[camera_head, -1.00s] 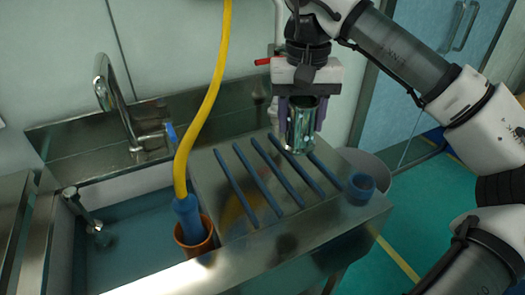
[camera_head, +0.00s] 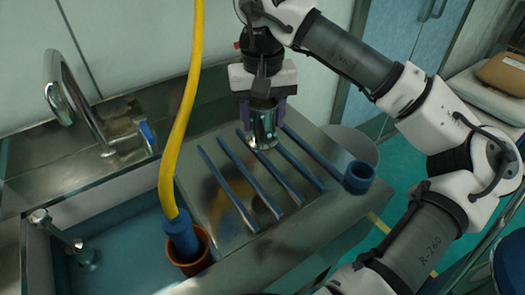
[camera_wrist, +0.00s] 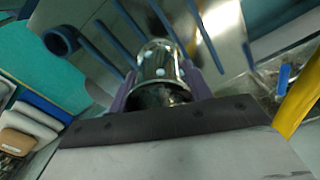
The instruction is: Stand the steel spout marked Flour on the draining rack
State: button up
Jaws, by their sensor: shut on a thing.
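My gripper (camera_head: 264,112) is shut on a shiny steel spout (camera_head: 263,128), held upright between its purple fingers. The spout is an open tube with a flared lower rim. It hangs over the far end of the draining rack, whose blue bars (camera_head: 258,172) lie across a steel drainboard. The lower rim is close to the bars, but I cannot tell whether it touches them. In the wrist view the spout (camera_wrist: 158,65) shows between the fingers with the bars (camera_wrist: 100,45) beyond it. No Flour marking is readable.
A yellow hose (camera_head: 182,110) ends in a blue nozzle in an orange-brown cup (camera_head: 190,262) left of the rack. A blue ring-shaped holder (camera_head: 359,177) sits at the right edge. A sink (camera_head: 125,250) with a tap (camera_head: 62,90) is at left. The bars' near part is clear.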

notch_tip(320, 180, down, 10)
jog(key=shift+f+p, duration=0.15)
jog(key=shift+p, duration=0.55)
jog(key=shift+f, duration=0.2)
jog(key=o, duration=1.2)
jog(key=shift+c, duration=0.2)
jog(key=shift+r, duration=0.1)
notch_tip(320, 180, up, 12)
jog(key=shift+r+b, duration=0.1)
jog(key=shift+b, duration=0.8)
